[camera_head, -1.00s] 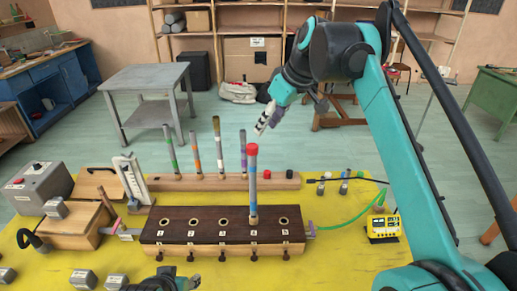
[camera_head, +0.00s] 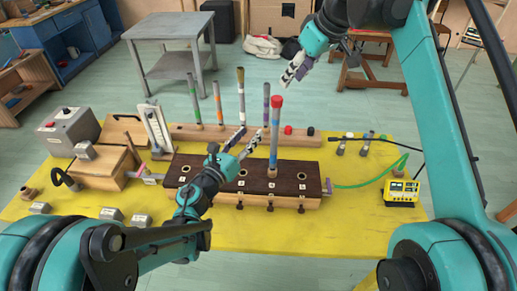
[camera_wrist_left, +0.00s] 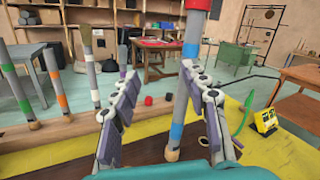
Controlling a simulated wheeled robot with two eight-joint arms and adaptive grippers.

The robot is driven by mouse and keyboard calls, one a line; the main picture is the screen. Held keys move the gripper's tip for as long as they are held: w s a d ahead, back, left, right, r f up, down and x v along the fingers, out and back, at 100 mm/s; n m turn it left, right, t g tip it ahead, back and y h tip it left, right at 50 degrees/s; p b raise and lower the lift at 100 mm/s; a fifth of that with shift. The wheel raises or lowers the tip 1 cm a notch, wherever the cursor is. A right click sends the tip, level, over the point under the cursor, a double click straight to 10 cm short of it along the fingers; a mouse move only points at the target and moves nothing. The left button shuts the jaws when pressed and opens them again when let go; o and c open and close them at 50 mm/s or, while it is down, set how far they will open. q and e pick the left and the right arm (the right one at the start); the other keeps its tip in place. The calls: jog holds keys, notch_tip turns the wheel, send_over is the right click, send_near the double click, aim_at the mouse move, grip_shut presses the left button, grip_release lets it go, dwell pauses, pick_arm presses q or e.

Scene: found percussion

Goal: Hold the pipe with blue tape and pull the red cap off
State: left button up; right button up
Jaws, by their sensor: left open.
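The grey pipe with blue tape (camera_head: 274,140) stands upright in a hole of the dark-topped block (camera_head: 300,183). The red cap (camera_head: 277,101) sits on its top end. My left gripper (camera_head: 251,135) is open, just left of the pipe at mid height. In the left wrist view the pipe (camera_wrist_left: 181,100) shows between the two fingers, closer to the right one, with part of the red cap (camera_wrist_left: 198,5) at the top edge. I cannot tell whether a finger touches it. My right gripper (camera_head: 290,77) is above and behind the cap, apart from it; its opening is unclear.
Several taped pipes, among them a green-banded one (camera_head: 193,100) and an orange-banded one (camera_head: 218,103), stand in a wooden rack (camera_head: 180,132) behind the block. A yellow device (camera_head: 401,193) with a green cable is at right.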

aim_at(272, 138)
pick_arm(q)
jog(key=d+f+m+g+h, duration=0.1)
jog(key=d+f+m, duration=0.1)
jog(key=d+f+m+g+h, duration=0.1)
jog(key=d+f+m, duration=0.1)
jog(key=m, duration=0.1)
jog(key=shift+s, duration=0.15)
jog(key=x, duration=0.6)
jog(key=shift+w+d, duration=0.2)
jog(key=shift+w, duration=0.15)
grip_shut()
dwell(0.3)
